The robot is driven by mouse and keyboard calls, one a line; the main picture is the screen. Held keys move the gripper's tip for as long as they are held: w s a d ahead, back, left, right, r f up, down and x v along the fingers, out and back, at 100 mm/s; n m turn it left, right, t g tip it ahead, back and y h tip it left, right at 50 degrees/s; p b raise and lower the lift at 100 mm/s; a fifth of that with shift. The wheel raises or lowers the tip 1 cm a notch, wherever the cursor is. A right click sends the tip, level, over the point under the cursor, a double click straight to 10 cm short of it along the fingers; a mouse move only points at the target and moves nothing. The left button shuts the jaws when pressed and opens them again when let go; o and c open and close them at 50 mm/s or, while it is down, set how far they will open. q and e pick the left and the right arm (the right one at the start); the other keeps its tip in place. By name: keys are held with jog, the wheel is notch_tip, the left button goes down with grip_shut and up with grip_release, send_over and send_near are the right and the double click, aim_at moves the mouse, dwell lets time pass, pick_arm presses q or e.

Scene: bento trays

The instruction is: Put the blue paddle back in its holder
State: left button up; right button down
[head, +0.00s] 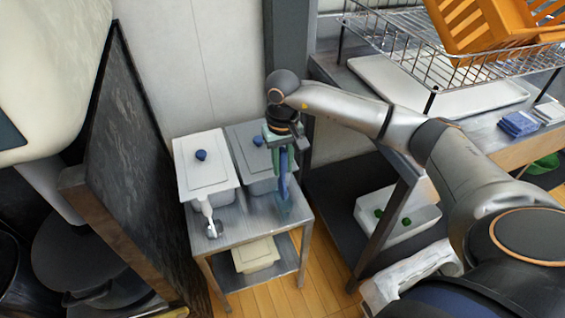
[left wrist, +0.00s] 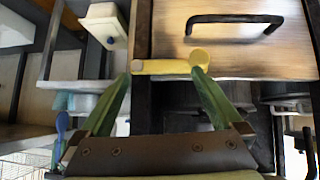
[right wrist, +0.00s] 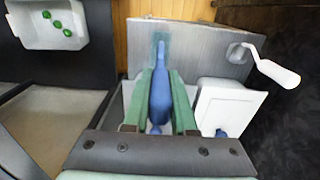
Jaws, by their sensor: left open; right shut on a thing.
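The blue paddle (head: 284,182) hangs roughly upright from my right gripper (head: 282,150), at the front right of a small metal cart. In the right wrist view the paddle (right wrist: 160,98) lies between the two green fingers of that gripper (right wrist: 161,72), which is shut on it. The teal holder (head: 285,208) stands at the cart's right front; it also shows in the right wrist view (right wrist: 153,48). The paddle's narrow end overlaps the holder; I cannot tell whether it is inside. My left gripper (left wrist: 162,73) is open, outside the head view.
Two lidded bins, one white (head: 207,170) and one grey (head: 262,184), stand behind on the cart (head: 245,214). A white-handled utensil (head: 207,212) stands at front left. A dark board (head: 120,150) is close on the left. A yellow bar (left wrist: 165,66) shows near my left fingertips.

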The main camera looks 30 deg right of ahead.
aim_at(283, 182)
jog(key=shift+f+b, duration=0.65)
jog(key=shift+f, duration=0.3)
jog(key=shift+f+b, duration=0.55)
jog(key=shift+f, duration=0.1)
jog(key=shift+f+b, duration=0.55)
jog(key=shift+f, duration=0.15)
jog(key=shift+f+b, duration=0.8)
jog(key=shift+f, duration=0.2)
jog(key=c, duration=0.7)
grip_release()
jog(key=shift+o, duration=0.5)
